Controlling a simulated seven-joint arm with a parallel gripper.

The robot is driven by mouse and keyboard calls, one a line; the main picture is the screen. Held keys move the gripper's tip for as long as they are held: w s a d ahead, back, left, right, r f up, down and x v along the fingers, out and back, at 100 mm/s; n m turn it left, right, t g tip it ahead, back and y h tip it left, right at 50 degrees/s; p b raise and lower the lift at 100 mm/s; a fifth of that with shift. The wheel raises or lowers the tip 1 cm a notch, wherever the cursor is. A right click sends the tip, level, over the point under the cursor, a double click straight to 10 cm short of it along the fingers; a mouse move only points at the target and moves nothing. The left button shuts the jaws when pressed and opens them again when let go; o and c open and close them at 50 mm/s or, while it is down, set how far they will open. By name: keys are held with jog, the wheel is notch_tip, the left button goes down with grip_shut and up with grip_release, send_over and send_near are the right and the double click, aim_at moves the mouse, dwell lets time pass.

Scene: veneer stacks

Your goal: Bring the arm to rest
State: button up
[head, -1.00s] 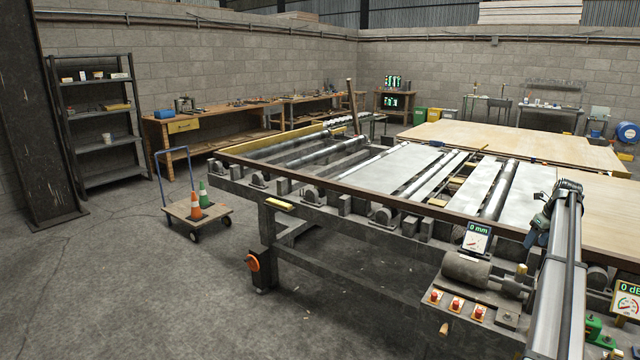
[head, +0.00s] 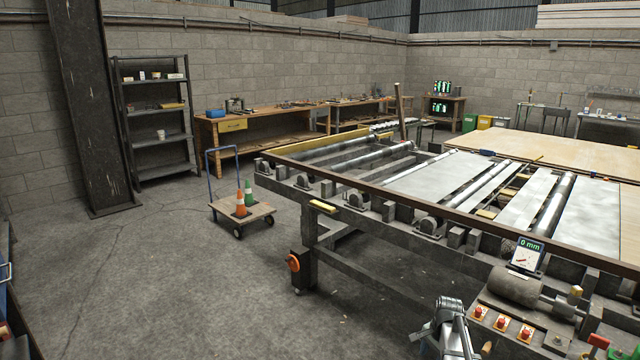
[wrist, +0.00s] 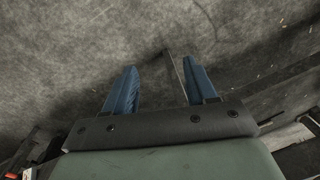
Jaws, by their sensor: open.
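In the wrist view my gripper (wrist: 162,88) is open, its two blue fingers spread wide with nothing between them. Bare grey concrete floor lies beyond the fingertips. In the head view only part of my arm shows at the bottom edge, in front of the roller table (head: 400,264); the gripper's fingers cannot be made out there.
The roller table, with a 0 mm gauge (head: 526,256) and red buttons (head: 502,322), fills the right side. A cart (head: 243,214) with two cones stands left of it. A steel column (head: 90,110) and shelf (head: 160,137) stand farther left. The floor (head: 160,285) at front left is clear.

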jog(key=s+a+f+n+g, duration=0.1)
jog(key=s+a+f+n, duration=0.4)
jog(key=s+a, duration=0.4)
jog(key=s+a+f+n, duration=0.2)
jog(key=s+a+n, duration=0.6)
jog(key=a, duration=0.1)
jog(key=s+f+g, duration=0.3)
jog(key=s+f, duration=0.7)
jog(key=s, duration=0.4)
jog(key=s+f+g, duration=0.3)
jog(key=s+f, duration=0.7)
jog(key=s, duration=0.5)
jog(key=shift+s+d+f+g+h, duration=0.25)
jog(key=shift+d+f+g+h, duration=0.05)
jog(key=shift+f+g, duration=0.1)
